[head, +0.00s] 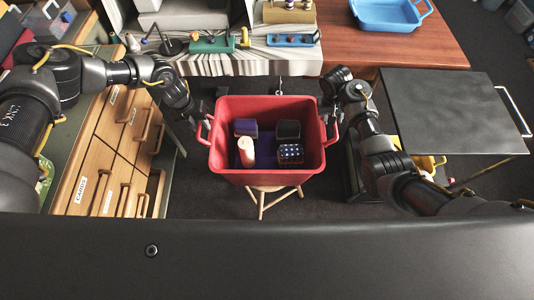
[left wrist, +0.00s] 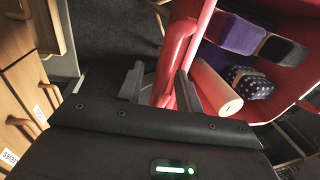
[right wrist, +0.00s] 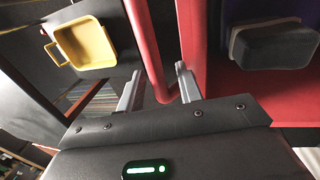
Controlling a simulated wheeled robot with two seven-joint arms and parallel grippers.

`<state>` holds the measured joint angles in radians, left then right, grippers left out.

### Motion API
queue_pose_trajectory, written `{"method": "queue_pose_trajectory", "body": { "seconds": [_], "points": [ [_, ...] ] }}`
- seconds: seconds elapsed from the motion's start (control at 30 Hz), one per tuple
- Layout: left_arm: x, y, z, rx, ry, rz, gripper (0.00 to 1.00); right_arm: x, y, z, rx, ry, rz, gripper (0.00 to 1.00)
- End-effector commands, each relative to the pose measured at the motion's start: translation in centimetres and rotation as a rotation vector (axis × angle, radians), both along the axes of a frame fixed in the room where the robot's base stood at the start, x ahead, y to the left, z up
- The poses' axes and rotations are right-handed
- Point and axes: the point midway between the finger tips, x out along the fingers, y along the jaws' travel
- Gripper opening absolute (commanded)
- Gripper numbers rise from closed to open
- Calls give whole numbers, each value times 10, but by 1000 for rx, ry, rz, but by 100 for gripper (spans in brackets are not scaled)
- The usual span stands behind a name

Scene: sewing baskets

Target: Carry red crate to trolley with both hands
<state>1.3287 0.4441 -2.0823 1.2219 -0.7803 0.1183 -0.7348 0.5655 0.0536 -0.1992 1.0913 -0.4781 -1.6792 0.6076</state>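The red crate (head: 267,178) sits upright on a wooden stool (head: 262,200) in the middle of the head view. It holds a cream roll (head: 246,152), a purple box, a dark box and a dotted box (head: 290,153). My left gripper (left wrist: 160,88) is at the crate's left handle (left wrist: 176,55), its fingers apart on either side of the bar. My right gripper (right wrist: 157,82) is at the right handle (right wrist: 146,45), fingers also apart with the bar between them. The trolley (head: 450,110), with a flat black top and a metal handle, stands to the right.
A wooden drawer cabinet (head: 101,180) stands close on the left. A table with sewing things and a blue tray (head: 389,14) is behind the crate. A yellow bin (right wrist: 80,45) is below, near the trolley. The trolley's top is bare.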

Motion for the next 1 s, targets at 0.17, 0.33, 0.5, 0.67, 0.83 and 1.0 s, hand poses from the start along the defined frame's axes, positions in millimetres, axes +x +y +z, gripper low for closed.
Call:
{"method": "queue_pose_trajectory", "body": {
  "seconds": [0.17, 0.33, 0.5, 0.67, 0.83, 1.0],
  "points": [
    [0, 0, 0, 0, 0, 0, 31, 0, 0, 0, 0, 0, 0, 32],
    [0, 0, 0, 0, 0, 0, 9, 0, 0, 0, 0, 0, 0, 10],
    [0, 0, 0, 0, 0, 0, 0, 0, 0, 0, 0, 0, 0, 0],
    [0, 0, 0, 0, 0, 0, 0, 0, 0, 0, 0, 0, 0, 0],
    [1, 0, 1, -1, -2, 0, 0, 1, 0, 2, 0, -2, 0, 0],
    [1, 0, 4, -1, -2, 0, 0, 1, 0, 4, 0, -2, 0, 0]
  ]
}}
